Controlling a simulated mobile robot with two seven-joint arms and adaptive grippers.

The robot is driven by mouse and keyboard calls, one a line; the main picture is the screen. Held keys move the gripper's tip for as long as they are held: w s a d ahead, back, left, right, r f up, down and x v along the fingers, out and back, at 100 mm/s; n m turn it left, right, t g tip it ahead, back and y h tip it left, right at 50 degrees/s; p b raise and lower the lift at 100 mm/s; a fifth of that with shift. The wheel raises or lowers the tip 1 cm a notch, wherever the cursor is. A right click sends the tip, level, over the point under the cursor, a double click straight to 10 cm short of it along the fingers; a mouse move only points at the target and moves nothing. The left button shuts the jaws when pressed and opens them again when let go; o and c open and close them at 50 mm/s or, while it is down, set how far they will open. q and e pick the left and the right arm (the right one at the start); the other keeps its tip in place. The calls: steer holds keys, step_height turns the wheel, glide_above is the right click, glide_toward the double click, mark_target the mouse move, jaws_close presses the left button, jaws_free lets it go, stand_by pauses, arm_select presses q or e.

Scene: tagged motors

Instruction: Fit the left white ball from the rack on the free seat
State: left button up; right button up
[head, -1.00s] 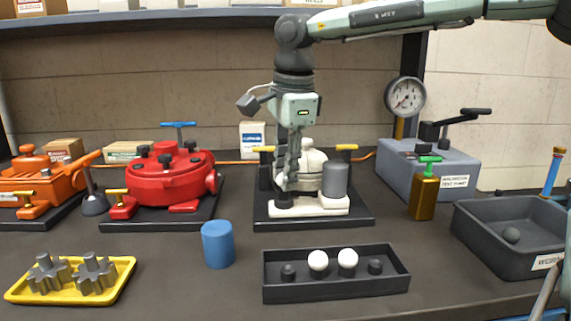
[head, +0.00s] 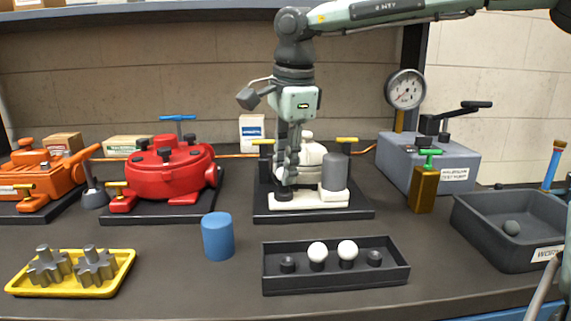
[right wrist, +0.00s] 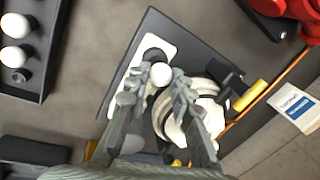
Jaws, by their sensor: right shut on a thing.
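My right gripper (head: 287,178) points down at the left front of the white pump on the dark base plate (head: 355,211). In the right wrist view its fingers (right wrist: 160,82) are closed on a white ball (right wrist: 160,75). A dark round seat (right wrist: 153,55) on the pump's white foot (right wrist: 128,80) lies just beside the ball in that view; whether they touch cannot be told. The black rack (head: 335,281) holds two white balls (head: 317,252) (head: 347,250) on its middle posts; its outer posts are bare. My left gripper is out of view.
A grey cylinder (head: 335,172) stands on the pump's right side, close to my fingers. A blue cylinder (head: 218,237), a yellow tray (head: 120,275) with gears and a red pump (head: 165,175) are to the left. A grey bin (head: 490,240) is to the right.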

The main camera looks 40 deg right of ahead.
steer(key=shift+f+b, duration=0.3)
steer(key=shift+f, duration=0.2)
steer(key=o, duration=0.9)
steer(key=shift+o, duration=0.2)
steer(key=shift+r+p, duration=0.55)
steer(key=shift+r, duration=2.45)
steer(key=shift+r, duration=0.1)
